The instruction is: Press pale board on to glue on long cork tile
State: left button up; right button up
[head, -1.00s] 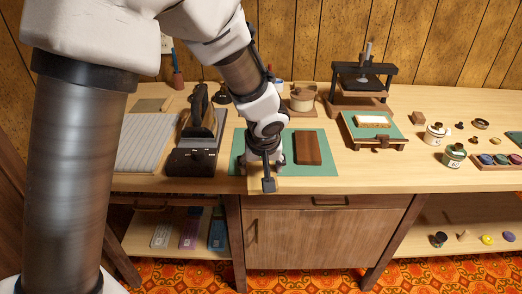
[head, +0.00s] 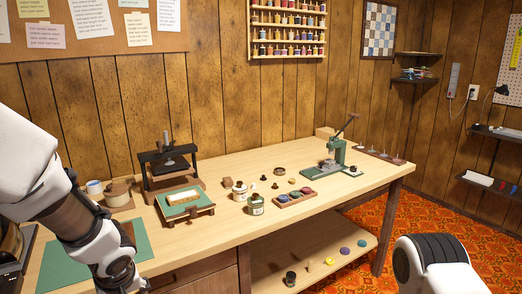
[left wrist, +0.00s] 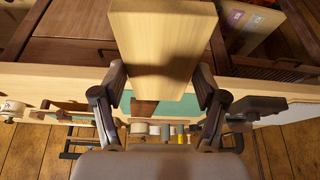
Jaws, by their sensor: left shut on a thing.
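In the left wrist view my left gripper (left wrist: 160,78) is shut on a pale board (left wrist: 162,35), a plain light-wood slab that reaches toward the top of the picture. In the head view my left arm comes down at the left over a green mat (head: 58,262); its fingers and the board are hidden or out of frame there. A long tan piece with a whitish top (head: 183,197) lies on a small green-topped stand at the middle of the bench; it may be the cork tile with glue. My right gripper is not in view.
A dark press (head: 168,160) stands behind the small stand. Jars (head: 256,204), a tray of coloured discs (head: 296,199) and a green lever tool (head: 337,160) stand to the right. A brown block (left wrist: 145,108) lies on the mat. The bench's front right is clear.

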pick_arm(q)
jog(key=w+d+f+m+h, duration=0.1)
jog(key=w+d+m, duration=0.3)
jog(key=w+d, duration=0.3)
jog(key=shift+w+d+t, duration=0.15)
jog(key=shift+w+t, duration=0.25)
